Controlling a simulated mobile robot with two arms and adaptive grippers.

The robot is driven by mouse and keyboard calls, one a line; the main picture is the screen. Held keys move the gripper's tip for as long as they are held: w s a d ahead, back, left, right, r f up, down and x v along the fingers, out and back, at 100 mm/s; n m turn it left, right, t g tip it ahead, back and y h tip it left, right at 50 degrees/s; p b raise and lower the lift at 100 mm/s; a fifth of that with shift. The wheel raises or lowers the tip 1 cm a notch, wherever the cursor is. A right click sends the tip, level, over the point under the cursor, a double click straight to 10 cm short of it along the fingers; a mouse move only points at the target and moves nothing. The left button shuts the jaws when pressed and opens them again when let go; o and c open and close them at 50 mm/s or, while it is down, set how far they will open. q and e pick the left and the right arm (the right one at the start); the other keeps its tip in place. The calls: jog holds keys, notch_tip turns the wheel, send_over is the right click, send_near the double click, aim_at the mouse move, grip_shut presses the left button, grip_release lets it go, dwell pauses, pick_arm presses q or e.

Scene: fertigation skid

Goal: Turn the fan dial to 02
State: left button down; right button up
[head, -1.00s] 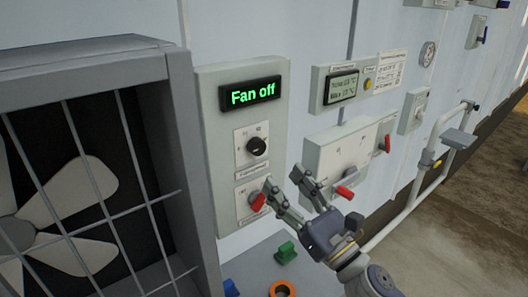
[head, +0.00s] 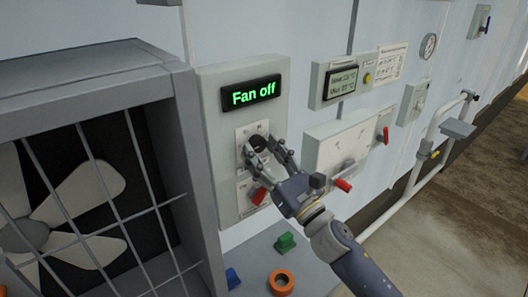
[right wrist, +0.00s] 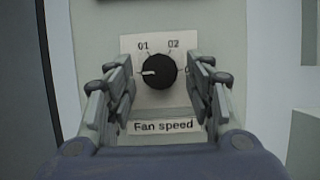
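The fan dial is a round black knob (right wrist: 158,71) on a white plate marked 01 and 02, with a "Fan speed" label below it. Its white pointer line points left, below the 01 mark. The dial also shows in the head view (head: 258,143), partly behind my fingers. The display (head: 252,93) above it reads "Fan off". My right gripper (head: 264,150) is open, with one finger on each side of the dial. In the right wrist view its fingers (right wrist: 160,88) stand apart from the knob. My left gripper is not in view.
The caged fan (head: 70,190) stands to the left. A panel with red levers (head: 350,140) is to the right. A green block (head: 285,242) and an orange ring (head: 281,283) are below.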

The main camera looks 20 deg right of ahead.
jog(key=c, duration=0.8)
jog(key=shift+o, duration=0.2)
